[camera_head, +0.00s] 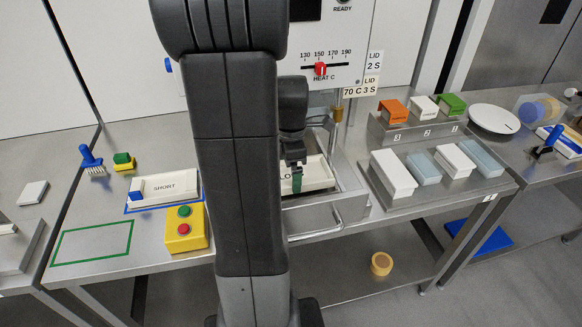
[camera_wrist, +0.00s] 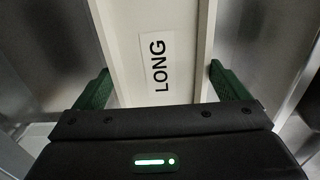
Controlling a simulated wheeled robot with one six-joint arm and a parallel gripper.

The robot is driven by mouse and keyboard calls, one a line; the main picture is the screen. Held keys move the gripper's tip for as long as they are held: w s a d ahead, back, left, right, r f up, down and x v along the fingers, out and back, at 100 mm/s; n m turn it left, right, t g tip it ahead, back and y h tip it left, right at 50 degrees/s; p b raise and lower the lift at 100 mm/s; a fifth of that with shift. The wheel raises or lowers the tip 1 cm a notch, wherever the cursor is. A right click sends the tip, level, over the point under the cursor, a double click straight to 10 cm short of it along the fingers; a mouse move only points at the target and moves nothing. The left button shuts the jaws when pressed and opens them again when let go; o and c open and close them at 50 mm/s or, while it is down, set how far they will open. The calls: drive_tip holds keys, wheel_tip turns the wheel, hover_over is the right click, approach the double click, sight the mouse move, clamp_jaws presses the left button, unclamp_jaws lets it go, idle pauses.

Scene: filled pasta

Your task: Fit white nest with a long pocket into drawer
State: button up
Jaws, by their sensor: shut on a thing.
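The white nest with a long pocket (camera_head: 318,176) is labelled LONG. It lies in or just above the open drawer (camera_head: 352,192) of the machine, right of my arm; the head view does not settle its exact seating. My gripper (camera_head: 297,183) is shut on the nest. In the wrist view the nest (camera_wrist: 150,25) runs between my two green fingers (camera_wrist: 155,88), with its LONG label facing the camera and metal on both sides. My arm hides the left part of the nest and drawer in the head view.
A white nest marked SHORT (camera_head: 170,187) lies in a blue outline at left. A yellow button box (camera_head: 186,230) stands close to my arm. A green outlined area (camera_head: 92,243) is empty. A stepped rack with white and blue blocks (camera_head: 440,178) stands right of the drawer.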

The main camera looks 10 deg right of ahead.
drive_tip(key=shift+f+b, duration=0.7)
drive_tip(key=shift+f, duration=0.45)
idle(0.6)
drive_tip(key=o, duration=0.7)
drive_tip(key=shift+c, duration=0.2)
drive_tip(key=shift+s+f, duration=0.2)
drive_tip(key=shift+r, duration=0.1)
drive_tip(key=r+p, duration=0.5)
drive_tip(key=r, duration=0.2)
drive_tip(key=shift+w+r+p, duration=0.2)
drive_tip(key=shift+p, duration=0.2)
